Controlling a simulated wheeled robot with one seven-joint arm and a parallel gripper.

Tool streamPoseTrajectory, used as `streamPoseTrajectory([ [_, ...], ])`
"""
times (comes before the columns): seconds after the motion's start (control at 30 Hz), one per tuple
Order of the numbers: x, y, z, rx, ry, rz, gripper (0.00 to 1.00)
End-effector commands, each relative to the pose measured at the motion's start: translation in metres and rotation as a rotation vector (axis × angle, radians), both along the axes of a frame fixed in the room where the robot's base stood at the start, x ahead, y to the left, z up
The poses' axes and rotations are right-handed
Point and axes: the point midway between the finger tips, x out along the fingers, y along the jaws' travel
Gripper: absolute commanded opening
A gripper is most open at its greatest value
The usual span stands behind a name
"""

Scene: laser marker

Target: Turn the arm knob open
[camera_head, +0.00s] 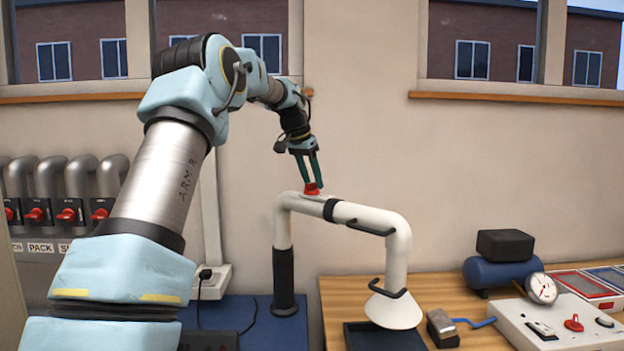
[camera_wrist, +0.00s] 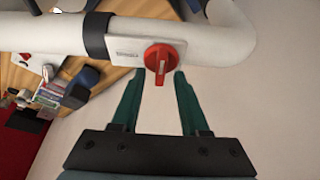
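The arm knob is a red round knob (camera_wrist: 160,59) with a raised grip bar, on a light plate on the white extraction arm (camera_wrist: 219,46). In the head view the red knob (camera_head: 312,189) sits on top of the horizontal part of the white arm (camera_head: 372,217). My gripper (camera_head: 308,181) points down at the knob from above. In the wrist view its two green fingers (camera_wrist: 155,78) are apart, with the knob's grip bar lying between or just ahead of their tips. I cannot tell whether a finger touches it.
The white arm's hood (camera_head: 394,311) hangs over a dark tray on the wooden bench (camera_head: 335,292). A blue tank (camera_head: 502,272), a gauge (camera_head: 541,288) and a white control box (camera_head: 560,325) stand at the right. Red valve handles (camera_head: 68,215) line the left wall.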

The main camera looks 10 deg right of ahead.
Motion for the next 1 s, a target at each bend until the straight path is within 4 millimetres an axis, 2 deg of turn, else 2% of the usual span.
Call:
streamPoseTrajectory([
  [0.03, 0.0, 0.0, 0.0001, 0.0, 0.0, 0.0, 0.38],
  [0.37, 0.0, 0.0002, 0.0005, 0.0, 0.0, 0.0, 0.01],
  [1.0, -0.0002, 0.0004, 0.0009, 0.002, -0.001, 0.025, 0.0],
])
